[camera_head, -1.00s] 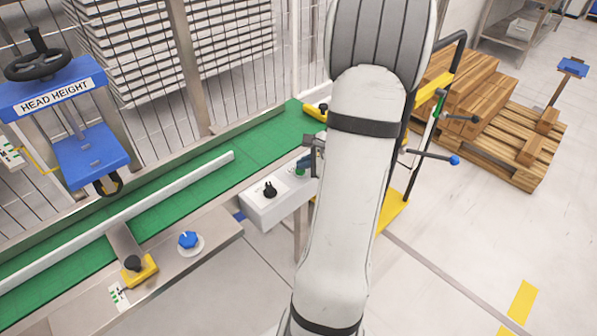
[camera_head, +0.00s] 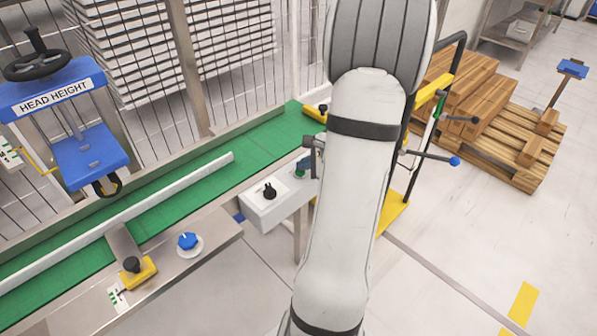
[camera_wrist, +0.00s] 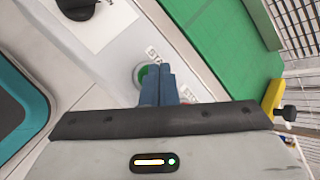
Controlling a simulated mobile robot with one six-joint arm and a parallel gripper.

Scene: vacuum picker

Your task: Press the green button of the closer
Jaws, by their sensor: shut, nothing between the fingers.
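The closer's control box (camera_head: 275,205) is white and stands beside the green conveyor, with a black knob (camera_head: 269,191) on its top. Its green button (camera_head: 300,173) shows just left of my arm in the head view. In the wrist view the green button (camera_wrist: 141,74) sits in a pale round collar and is partly hidden by my fingers. My gripper (camera_wrist: 159,70) is shut and empty, its blue-grey fingertips over the button's right side. I cannot tell whether they touch it. In the head view my gripper is mostly hidden by my arm.
The green conveyor (camera_head: 255,148) runs behind the box, with a white guide rail (camera_head: 120,220). A blue knob (camera_head: 188,241) and a yellow clamp (camera_head: 138,272) are at the lower left. A yellow frame with a blue-tipped lever (camera_head: 454,161) stands right of my arm.

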